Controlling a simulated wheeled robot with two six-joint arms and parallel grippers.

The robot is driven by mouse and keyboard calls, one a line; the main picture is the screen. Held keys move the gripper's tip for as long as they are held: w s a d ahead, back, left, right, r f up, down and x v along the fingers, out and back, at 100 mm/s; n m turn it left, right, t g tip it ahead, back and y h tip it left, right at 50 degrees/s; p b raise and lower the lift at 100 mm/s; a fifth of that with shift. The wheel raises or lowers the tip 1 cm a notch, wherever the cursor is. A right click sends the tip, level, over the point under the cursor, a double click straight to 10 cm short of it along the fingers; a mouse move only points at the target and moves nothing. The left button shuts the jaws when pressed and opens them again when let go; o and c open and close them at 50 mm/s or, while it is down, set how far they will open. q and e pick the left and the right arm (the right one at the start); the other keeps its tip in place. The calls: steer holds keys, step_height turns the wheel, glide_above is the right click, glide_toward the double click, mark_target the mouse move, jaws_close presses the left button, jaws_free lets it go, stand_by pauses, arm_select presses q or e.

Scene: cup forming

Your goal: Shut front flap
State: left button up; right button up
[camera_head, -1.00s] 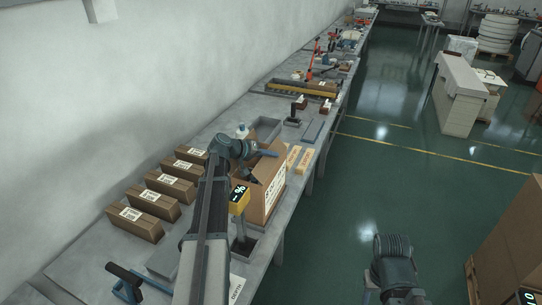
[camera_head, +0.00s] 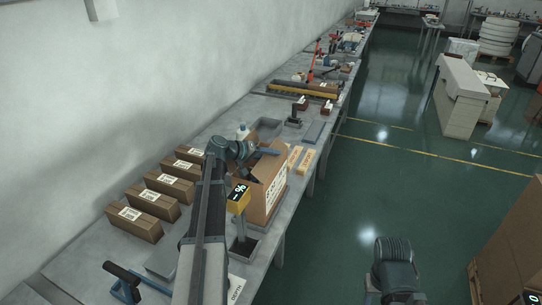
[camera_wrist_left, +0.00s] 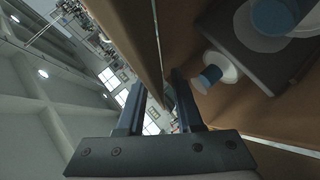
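The open cardboard box (camera_head: 277,193) stands at the table's front edge, with a printed label on its outer side. My left gripper (camera_head: 256,180) reaches over the box opening; my arm hides part of the box and its flaps. In the left wrist view, the two dark fingers of my left gripper (camera_wrist_left: 158,98) are apart. A brown cardboard panel (camera_wrist_left: 128,38) runs down between or just beyond the fingertips; I cannot tell whether they touch it. White and blue items (camera_wrist_left: 218,70) lie inside the box. My right gripper is not in view.
Several closed brown cartons (camera_head: 160,190) stand in a row along the wall side. A yellow display unit (camera_head: 238,198) stands close beside the box and my left arm. Yellow-orange pieces (camera_head: 307,160) and a grey tray (camera_head: 268,129) lie beyond the box.

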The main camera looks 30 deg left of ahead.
arm_select(q)
steer(key=p+v, duration=0.5)
steer(key=v, duration=0.8)
steer(key=shift+s+a+r+p, duration=0.2)
steer(key=shift+a+p, duration=0.1)
steer(key=shift+p, duration=0.1)
